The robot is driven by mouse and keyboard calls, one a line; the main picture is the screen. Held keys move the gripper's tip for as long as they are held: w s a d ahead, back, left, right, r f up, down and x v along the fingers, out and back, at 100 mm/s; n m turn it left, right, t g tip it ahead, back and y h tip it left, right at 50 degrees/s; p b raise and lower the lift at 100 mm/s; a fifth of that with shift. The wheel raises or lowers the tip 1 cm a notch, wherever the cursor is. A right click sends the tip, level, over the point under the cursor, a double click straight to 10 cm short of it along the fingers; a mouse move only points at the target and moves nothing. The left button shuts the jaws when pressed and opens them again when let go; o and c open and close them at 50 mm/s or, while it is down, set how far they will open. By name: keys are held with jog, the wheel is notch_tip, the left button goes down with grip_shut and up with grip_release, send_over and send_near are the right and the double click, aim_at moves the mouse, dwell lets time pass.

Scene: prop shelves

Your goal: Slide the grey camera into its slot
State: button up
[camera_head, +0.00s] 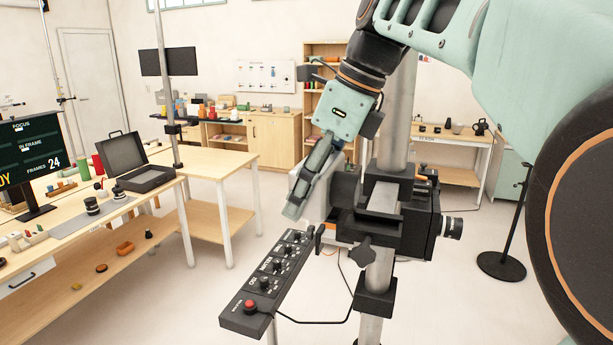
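My gripper (298,203) reaches down from the upper middle, its fingers to the left of a dark mount on an upright metal post. A pale grey block (318,204) shows behind and beside the fingers, against the mount's left side. It may be the grey camera, but the fingers hide much of it. I cannot tell whether the fingers grip it. The dark mount (372,226) has an open channel on top and a knob below. A black box-shaped body with a lens (452,228) sticks out at its right. Which opening is the camera's slot is not clear.
A slanted control panel (268,282) with knobs and a red button stands just below my gripper, its cable looping right. A table with an open black case (148,178) is at left. A black stand base (501,265) is on the floor at right.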

aim_at(347, 201)
jog(key=shift+f, duration=0.45)
dwell(1.0)
jog(key=shift+s+d, duration=0.35)
jog(key=shift+d, duration=0.6)
jog(key=shift+s+d, duration=0.35)
jog(key=shift+d, duration=0.6)
jog(key=shift+s+d, duration=0.35)
jog(key=shift+d, duration=0.6)
dwell(3.7)
